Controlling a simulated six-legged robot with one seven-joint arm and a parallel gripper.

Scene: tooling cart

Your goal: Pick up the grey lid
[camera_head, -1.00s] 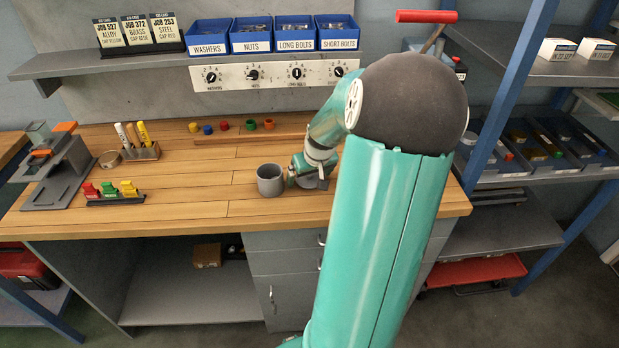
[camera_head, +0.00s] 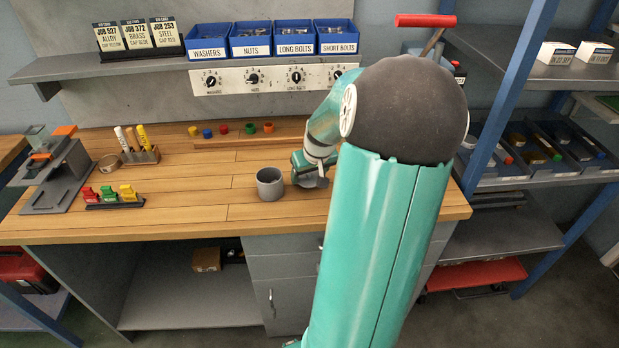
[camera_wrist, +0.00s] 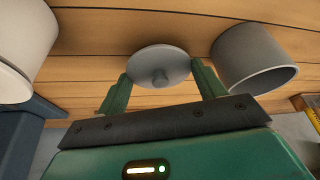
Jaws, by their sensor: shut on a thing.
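The grey lid (camera_wrist: 160,65) is a round disc with a small knob, seen between my fingers in the wrist view. A small gap under the lid is hard to judge. The grey cup (camera_head: 269,184) stands upright, open at the top, just left of my gripper; it also shows in the wrist view (camera_wrist: 256,55).
The wooden bench (camera_head: 215,185) is clear left of the cup. A rack of coloured clips (camera_head: 110,195), a marker holder (camera_head: 140,156) and a grey stand (camera_head: 62,180) are at the left. Several coloured caps (camera_head: 224,128) line the back. Labelled blue bins (camera_head: 250,46) sit on the shelf above.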

